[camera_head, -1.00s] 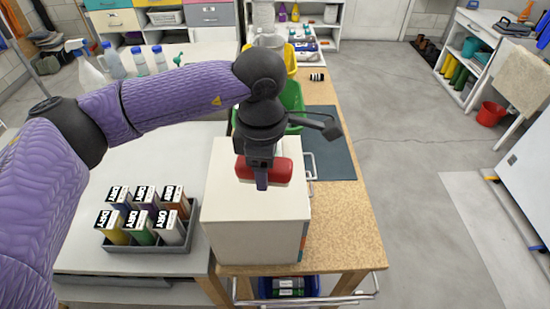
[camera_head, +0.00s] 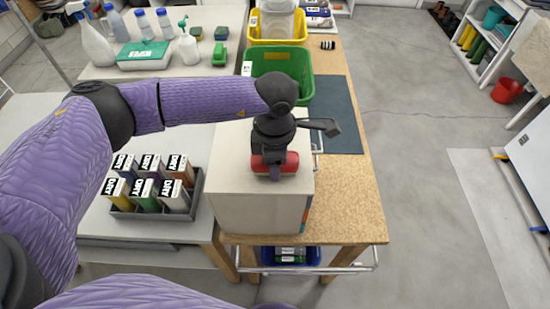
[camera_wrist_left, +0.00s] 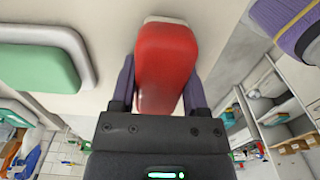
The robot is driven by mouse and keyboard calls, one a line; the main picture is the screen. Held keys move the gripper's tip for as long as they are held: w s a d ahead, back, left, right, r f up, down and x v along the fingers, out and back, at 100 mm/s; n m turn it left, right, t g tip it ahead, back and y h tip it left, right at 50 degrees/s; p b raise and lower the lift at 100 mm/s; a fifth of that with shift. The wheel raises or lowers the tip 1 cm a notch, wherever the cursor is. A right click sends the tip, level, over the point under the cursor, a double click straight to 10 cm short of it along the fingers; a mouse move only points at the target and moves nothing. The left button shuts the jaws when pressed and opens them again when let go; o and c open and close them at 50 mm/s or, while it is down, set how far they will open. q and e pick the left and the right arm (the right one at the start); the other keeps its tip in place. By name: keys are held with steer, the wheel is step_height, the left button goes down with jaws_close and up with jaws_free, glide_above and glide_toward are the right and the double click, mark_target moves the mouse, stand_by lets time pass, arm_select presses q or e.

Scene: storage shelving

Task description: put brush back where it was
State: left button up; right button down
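The brush (camera_head: 291,165) appears as a red, rounded block at the top of a white cabinet box (camera_head: 233,170). In the left wrist view the red block (camera_wrist_left: 166,62) has a pale far edge. I cannot tell whether the brush touches the box top. My right gripper is out of view.
A grey tray (camera_head: 152,215) of labelled packs stands left of the box. A green bin (camera_head: 308,75) and a yellow bin (camera_head: 305,30) stand behind. The wooden table's right front (camera_head: 345,205) is clear.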

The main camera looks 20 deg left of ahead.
arm_select(q)
steer(key=o, duration=0.4)
step_height(320, 180, up, 12)
steer(key=shift+r, duration=0.2)
stand_by(0.4)
